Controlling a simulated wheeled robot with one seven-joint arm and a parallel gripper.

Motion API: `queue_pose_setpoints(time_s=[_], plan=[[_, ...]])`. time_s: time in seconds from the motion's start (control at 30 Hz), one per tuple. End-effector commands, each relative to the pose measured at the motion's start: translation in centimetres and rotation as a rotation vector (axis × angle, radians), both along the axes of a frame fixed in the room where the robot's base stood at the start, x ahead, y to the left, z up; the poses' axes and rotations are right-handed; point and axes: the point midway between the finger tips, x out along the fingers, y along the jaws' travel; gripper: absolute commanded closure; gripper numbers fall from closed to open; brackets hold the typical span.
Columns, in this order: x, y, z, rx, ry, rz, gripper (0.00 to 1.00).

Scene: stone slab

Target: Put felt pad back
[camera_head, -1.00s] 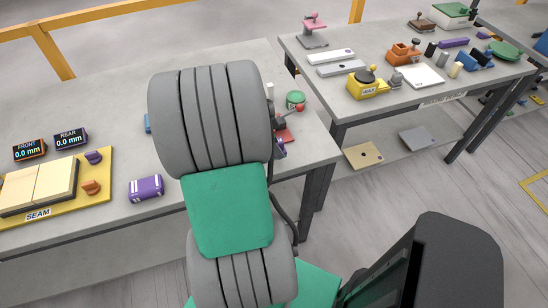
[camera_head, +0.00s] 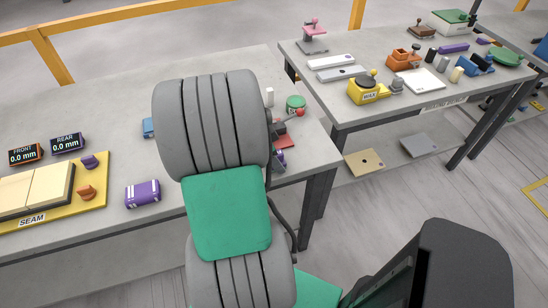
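I cannot pick out the felt pad with certainty in the head view. My own grey and green arm fills the middle and covers part of the left table (camera_head: 110,105). My gripper does not show. Just right of the arm, a small dark red device (camera_head: 293,140) with a red knob stands near a green-topped round item (camera_head: 295,102). A purple piece (camera_head: 280,159) beside it is partly hidden by the arm. A purple block with white stripes (camera_head: 142,194) lies left of the arm.
A yellow SEAM fixture (camera_head: 95,187) with cream panels and two small displays (camera_head: 67,142) stand at left. The right table (camera_head: 335,95) holds a yellow WAX pot (camera_head: 367,90), pale bars and several tools.

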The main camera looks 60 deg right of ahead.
Motion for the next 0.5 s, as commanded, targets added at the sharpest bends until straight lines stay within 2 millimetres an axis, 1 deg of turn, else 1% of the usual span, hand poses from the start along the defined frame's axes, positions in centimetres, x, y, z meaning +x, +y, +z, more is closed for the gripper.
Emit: queue_pose_setpoints(time_s=[0.17, 0.23, 0.37, 0.5], plan=[[0.1, 0.0, 0.7, -0.001, -0.001, 0.001, 0.37], [0.5, 0.3, 1.6, -0.004, -0.002, 0.003, 0.37], [1.4, 1.1, 4.6, -0.005, -0.004, 0.003, 0.37], [2.4, 2.2, 8.0, -0.004, -0.003, 0.003, 0.37]])
